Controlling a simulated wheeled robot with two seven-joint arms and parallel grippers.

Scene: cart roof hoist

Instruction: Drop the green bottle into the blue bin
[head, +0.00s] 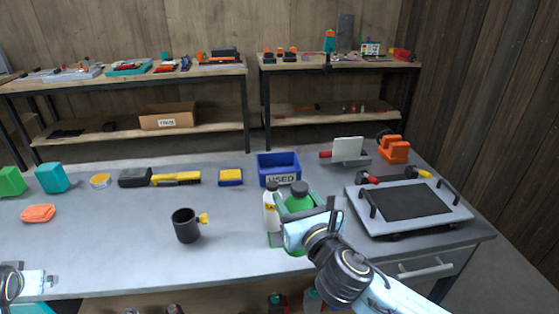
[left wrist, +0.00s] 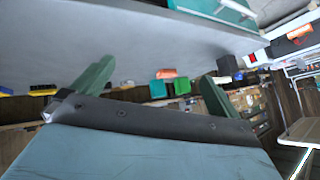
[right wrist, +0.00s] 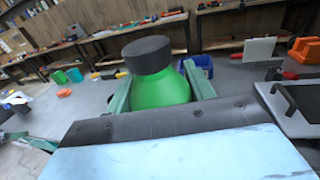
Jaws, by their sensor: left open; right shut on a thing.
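The green bottle (head: 299,200) has a dark cap and stands upright near the front of the workbench. My right gripper (right wrist: 160,98) is shut on the green bottle, with one finger on each side of it in the right wrist view. Whether the bottle touches the bench is hidden by my arm. The blue bin (head: 279,168), labelled USED, sits just behind the bottle on the bench. It also shows behind the bottle in the right wrist view (right wrist: 203,63). My left gripper (left wrist: 150,88) is open and empty, away from the bottle, at the left.
A white bottle (head: 271,210) stands just left of the green bottle. A dark mug (head: 187,225) is further left. A grey tray with a black mat (head: 451,213) is at the right. A yellow-and-blue block (head: 230,177) lies left of the bin. The left front bench is clear.

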